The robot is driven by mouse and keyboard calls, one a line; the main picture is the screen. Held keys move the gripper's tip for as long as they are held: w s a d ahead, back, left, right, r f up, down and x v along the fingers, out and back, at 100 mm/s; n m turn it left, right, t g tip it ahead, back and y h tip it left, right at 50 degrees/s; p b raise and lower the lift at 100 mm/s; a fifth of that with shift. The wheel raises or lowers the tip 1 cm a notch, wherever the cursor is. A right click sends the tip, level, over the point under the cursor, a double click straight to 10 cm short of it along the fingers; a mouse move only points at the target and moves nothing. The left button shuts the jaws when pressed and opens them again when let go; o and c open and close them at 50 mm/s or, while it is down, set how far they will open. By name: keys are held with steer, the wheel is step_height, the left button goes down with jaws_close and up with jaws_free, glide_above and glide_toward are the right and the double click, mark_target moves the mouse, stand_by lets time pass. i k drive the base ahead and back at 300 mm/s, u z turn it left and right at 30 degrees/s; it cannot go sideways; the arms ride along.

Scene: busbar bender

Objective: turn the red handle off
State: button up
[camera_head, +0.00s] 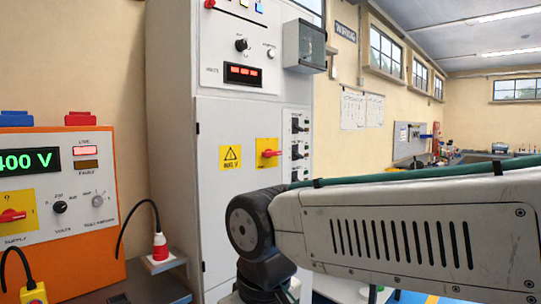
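A red handle (271,153) sits on a yellow plate on the grey cabinet's front door and lies roughly level. A second red handle (11,215) sits on a yellow plate on the orange panel at the left, also roughly level, above a "SUPPLY" label. A small red knob (209,4) shows at the cabinet's top edge. Which of these the task means, I cannot tell. My arm crosses the lower right, in front of the cabinet's lower part. My gripper is out of the picture.
The grey cabinet (222,120) has a lit red display (243,74) and black switches at its right. The orange panel (70,255) reads 400 V in green. A black cable with a red-and-white plug (160,246) stands on a grey shelf. A window wall recedes at right.

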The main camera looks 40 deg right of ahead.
mark_target(268, 153)
steer(key=k, duration=0.5)
steer(key=z, duration=0.4)
steer(key=i, duration=1.35)
steer(key=u, duration=0.25)
